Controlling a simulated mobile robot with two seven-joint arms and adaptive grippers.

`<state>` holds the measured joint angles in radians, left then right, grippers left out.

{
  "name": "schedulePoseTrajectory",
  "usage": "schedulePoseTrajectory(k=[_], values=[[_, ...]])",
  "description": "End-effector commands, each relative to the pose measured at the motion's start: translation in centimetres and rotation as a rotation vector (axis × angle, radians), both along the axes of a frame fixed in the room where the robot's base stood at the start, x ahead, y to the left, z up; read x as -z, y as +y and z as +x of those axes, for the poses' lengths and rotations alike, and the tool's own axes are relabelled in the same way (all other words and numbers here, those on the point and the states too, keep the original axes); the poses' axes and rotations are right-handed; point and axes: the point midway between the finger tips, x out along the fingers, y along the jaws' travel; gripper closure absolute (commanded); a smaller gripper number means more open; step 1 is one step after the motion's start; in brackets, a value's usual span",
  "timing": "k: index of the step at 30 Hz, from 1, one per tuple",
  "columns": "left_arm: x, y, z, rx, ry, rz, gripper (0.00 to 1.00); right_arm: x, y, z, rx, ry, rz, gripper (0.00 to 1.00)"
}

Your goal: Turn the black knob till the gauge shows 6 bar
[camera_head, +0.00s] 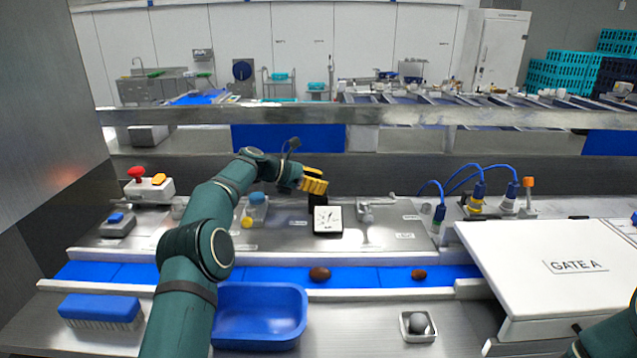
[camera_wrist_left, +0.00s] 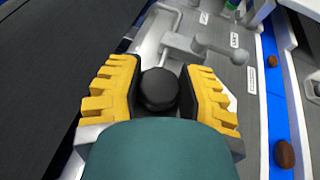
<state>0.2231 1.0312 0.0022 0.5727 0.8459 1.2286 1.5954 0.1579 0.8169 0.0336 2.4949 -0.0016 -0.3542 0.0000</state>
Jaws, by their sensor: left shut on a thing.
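The black knob (camera_wrist_left: 158,88) sits between the yellow fingers of my left gripper (camera_wrist_left: 158,95) in the left wrist view, and the gripper is shut on it. In the head view my left gripper (camera_head: 314,182) is at the back of the metal panel, just above and behind the gauge, and covers most of the knob. The gauge (camera_head: 327,219) has a square white face with a dark needle. Its numbers are too small to read. My right gripper is out of view; only part of its green arm shows at the lower right.
A metal valve handle (camera_head: 366,215) stands right of the gauge. In front runs a blue belt (camera_head: 350,278) with brown dates. A blue tray (camera_head: 260,338), a brush (camera_head: 100,309) and a white GATE A cover (camera_head: 520,245) lie nearer.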

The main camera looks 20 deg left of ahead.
Motion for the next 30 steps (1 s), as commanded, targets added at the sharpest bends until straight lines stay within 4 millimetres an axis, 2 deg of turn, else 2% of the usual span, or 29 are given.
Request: schedulePoseTrajectory(k=[18,19,21,30], values=[[-0.01,-0.2,0.01,0.022,0.0,-0.002,0.97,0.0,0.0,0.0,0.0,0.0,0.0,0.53],[-0.01,-0.21,0.02,0.022,0.0,-0.002,0.55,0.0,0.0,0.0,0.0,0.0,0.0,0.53],[0.0,-0.2,0.01,0.022,0.0,-0.002,0.31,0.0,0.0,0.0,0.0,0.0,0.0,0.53],[-0.01,-0.07,-0.01,0.02,0.0,-0.001,0.29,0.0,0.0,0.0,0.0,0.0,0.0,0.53]])
